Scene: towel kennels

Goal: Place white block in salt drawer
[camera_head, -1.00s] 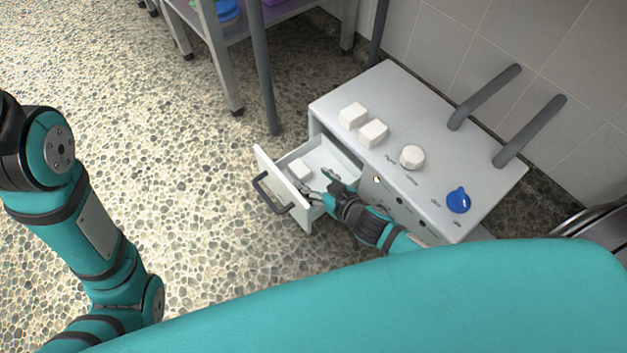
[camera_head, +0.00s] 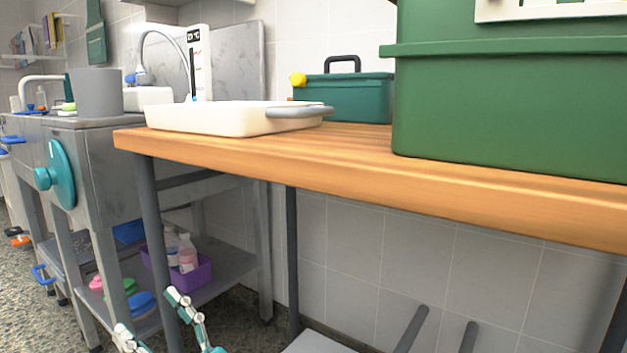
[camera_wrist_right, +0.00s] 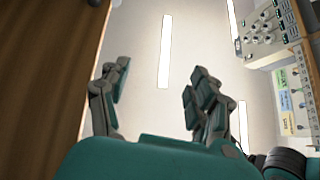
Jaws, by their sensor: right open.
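My right gripper (camera_head: 147,310) shows at the bottom left of the head view, fingers up and spread apart. In the right wrist view my right gripper (camera_wrist_right: 158,85) is open with nothing between its fingers, facing the ceiling lights. No white block and no drawer show in either view now. Only a light strip of the low cabinet's top (camera_head: 318,344) shows at the bottom edge of the head view. My left gripper is out of view.
A wooden table (camera_head: 350,167) crosses the view, with a white tray (camera_head: 215,118), a teal toolbox (camera_head: 350,98) and a large green crate (camera_head: 510,115). A metal sink unit (camera_head: 100,165) stands left. A purple basket (camera_head: 190,278) sits on a low shelf.

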